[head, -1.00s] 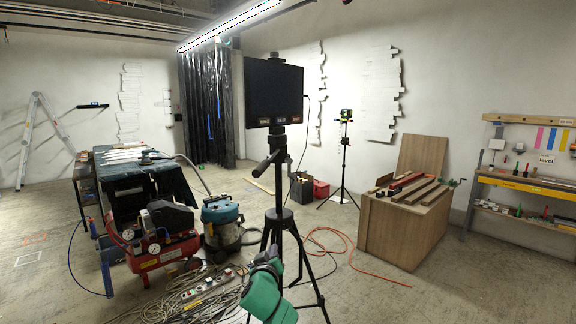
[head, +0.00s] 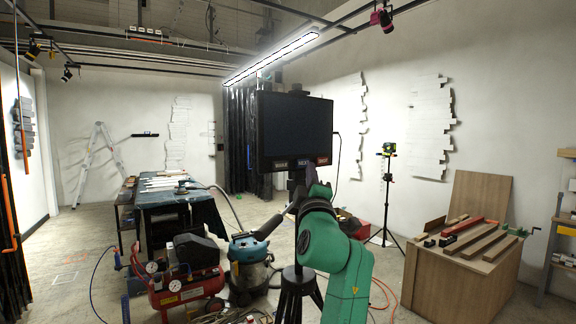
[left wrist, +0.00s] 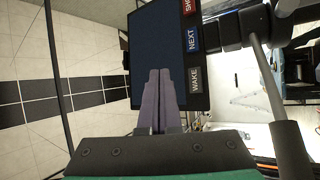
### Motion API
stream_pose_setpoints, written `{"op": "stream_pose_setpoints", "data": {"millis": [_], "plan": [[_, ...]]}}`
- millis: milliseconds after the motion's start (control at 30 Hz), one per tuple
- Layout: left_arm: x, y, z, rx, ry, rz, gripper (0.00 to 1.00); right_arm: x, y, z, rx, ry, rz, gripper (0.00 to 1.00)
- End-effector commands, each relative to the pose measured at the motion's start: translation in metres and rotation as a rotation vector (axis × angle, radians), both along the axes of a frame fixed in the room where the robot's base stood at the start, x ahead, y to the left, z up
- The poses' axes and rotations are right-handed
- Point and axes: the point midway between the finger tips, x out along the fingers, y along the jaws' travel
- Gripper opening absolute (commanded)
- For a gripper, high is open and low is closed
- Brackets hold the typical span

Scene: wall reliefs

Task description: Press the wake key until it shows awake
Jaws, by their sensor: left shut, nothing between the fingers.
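A black monitor (head: 293,128) stands on a tripod in the middle of the head view. Its screen is dark, with no readable text. Three small labelled keys run along its lower edge. In the left wrist view they include the grey WAKE key (left wrist: 195,80), the blue NEXT key (left wrist: 192,39) and a red key (left wrist: 188,7) that is cut off. My left gripper (head: 310,172) is at the monitor's lower edge, fingers shut and empty. In the left wrist view its fingertips (left wrist: 159,74) overlap the screen beside the WAKE key. I cannot tell whether they touch. My right gripper is not in view.
A red compressor (head: 185,285) and a shop vacuum (head: 250,265) stand left of the tripod. A draped table (head: 165,212) is behind them. A wooden crate (head: 455,280) with boards is at the right. A small tripod device (head: 387,150) stands between.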

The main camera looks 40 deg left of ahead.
Motion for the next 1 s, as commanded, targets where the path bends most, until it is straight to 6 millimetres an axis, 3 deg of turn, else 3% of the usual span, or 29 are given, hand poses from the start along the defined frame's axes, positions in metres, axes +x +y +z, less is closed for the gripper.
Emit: {"op": "stream_pose_setpoints", "data": {"millis": [267, 567, 800, 1000], "plan": [[0.003, 0.015, 0.003, 0.001, 0.004, 0.001, 0.0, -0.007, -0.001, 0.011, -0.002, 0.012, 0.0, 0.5], [0.01, 0.059, 0.003, 0.003, 0.005, 0.002, 0.0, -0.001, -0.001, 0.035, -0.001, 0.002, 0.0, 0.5], [0.014, 0.083, -0.001, 0.002, 0.003, -0.001, 0.0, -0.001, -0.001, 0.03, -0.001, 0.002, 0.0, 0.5], [0.014, 0.087, -0.001, 0.002, 0.002, -0.001, 0.0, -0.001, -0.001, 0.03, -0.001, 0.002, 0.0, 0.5]]}}
